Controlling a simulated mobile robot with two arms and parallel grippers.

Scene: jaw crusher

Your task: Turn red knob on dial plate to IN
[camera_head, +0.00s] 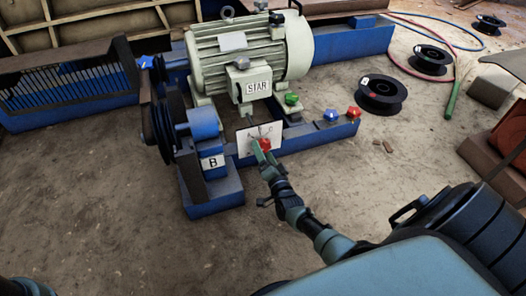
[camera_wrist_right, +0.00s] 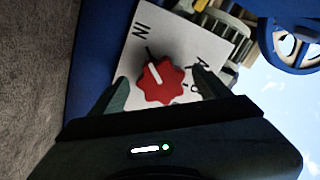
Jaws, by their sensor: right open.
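The white dial plate (camera_head: 250,133) is upright on the front of the blue machine base. In the right wrist view the plate (camera_wrist_right: 170,35) is tilted and bears the letters IN at its upper left. The red knob (camera_wrist_right: 165,88) sits on it, with a white line pointing up and left near a black tick. It also shows small in the head view (camera_head: 265,144). My right gripper (camera_wrist_right: 160,75) is open, one finger on either side of the knob; I cannot tell whether they touch it. The right finger hides part of the plate's other lettering.
Green (camera_head: 291,99), blue (camera_head: 331,115) and red (camera_head: 353,113) knobs sit on the base to the right. A block marked B (camera_head: 212,162) stands left. Black spools (camera_head: 381,95) lie on the ground.

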